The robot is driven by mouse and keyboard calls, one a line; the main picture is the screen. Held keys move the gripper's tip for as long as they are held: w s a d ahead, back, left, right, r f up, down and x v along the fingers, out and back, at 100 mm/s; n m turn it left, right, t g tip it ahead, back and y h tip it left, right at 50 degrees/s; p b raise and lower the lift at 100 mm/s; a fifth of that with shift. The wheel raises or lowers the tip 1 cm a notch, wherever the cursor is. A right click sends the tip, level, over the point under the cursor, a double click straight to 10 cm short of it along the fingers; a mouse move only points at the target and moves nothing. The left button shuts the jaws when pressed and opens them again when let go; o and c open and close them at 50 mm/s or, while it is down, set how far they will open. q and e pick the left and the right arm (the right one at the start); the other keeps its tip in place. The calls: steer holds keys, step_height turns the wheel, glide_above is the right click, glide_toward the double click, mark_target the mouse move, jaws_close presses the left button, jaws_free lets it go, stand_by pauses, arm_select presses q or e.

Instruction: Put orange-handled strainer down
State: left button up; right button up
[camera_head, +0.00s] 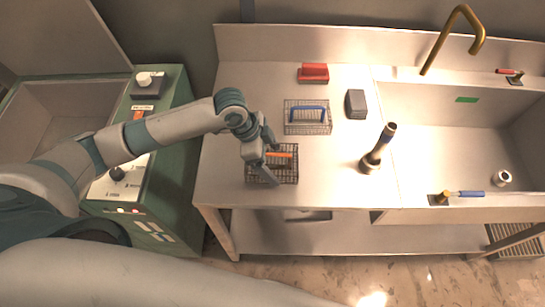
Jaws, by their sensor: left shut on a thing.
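The orange-handled strainer (288,176) is a dark wire basket at the left front of the steel counter. Its orange handle (283,155) lies between the fingers of my left gripper (270,166). The gripper is shut on it, with the arm reaching in from the left. The basket appears at or just above the counter surface; I cannot tell whether it touches. The gripper hides its left part. My right gripper is not in view.
A blue-handled strainer (307,117) stands just behind. A red object (313,73), a grey block (355,104) and a dark upright tool (378,149) stand on the counter (335,185). A sink (455,140) lies right, a green machine (170,190) left.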

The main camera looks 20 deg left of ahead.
arm_select(q)
steer(key=shift+f, duration=0.1)
steer(key=o, duration=1.1)
steer(key=b+v, duration=0.2)
steer(key=v, duration=0.9)
steer(key=shift+b, duration=0.4)
steer(key=shift+a+r, duration=0.25)
steer(key=shift+r, duration=0.3)
